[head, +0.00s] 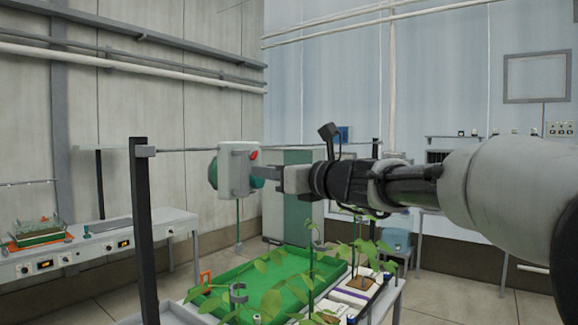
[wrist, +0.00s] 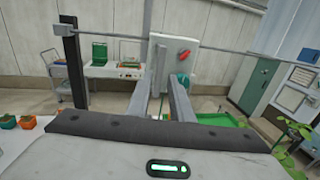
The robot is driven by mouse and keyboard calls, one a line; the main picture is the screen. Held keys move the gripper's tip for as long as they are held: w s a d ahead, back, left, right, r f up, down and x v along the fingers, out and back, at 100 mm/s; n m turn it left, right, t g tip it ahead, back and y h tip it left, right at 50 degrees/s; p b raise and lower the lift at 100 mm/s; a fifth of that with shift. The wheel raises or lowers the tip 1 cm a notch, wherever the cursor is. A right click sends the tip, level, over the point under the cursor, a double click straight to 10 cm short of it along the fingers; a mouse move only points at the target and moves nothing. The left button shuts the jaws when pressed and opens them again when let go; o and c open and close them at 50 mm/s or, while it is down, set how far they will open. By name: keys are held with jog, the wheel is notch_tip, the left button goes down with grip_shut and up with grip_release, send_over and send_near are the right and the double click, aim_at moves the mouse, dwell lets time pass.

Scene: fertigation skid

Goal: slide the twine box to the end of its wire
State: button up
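The twine box (head: 236,171) is a white box with a green round part on its left and a small red lever. It hangs on a wire (head: 190,150), a little right of the dark left post (head: 143,220). My gripper (head: 264,172) reaches in from the right, tips close to the box. In the wrist view the box (wrist: 181,52) is straight ahead, its red lever at the upper right. My two gripper fingers (wrist: 162,78) stand apart with a grey bar between their tips. Whether they touch it is unclear.
A green tray (head: 255,280) with leafy plants lies below the wire. A bench with small devices (head: 95,245) stands at the left wall, and a green-grey cabinet (head: 290,215) stands behind. The wire runs right to a far post, partly hidden by my arm.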

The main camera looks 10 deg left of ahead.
aim_at(246, 169)
jog(key=p+x, duration=0.2)
jog(key=x, duration=0.6)
jog(key=shift+a+r, duration=0.1)
jog(key=shift+w+a, duration=0.45)
jog(key=shift+w, duration=0.05)
grip_shut()
jog(key=shift+s, duration=0.1)
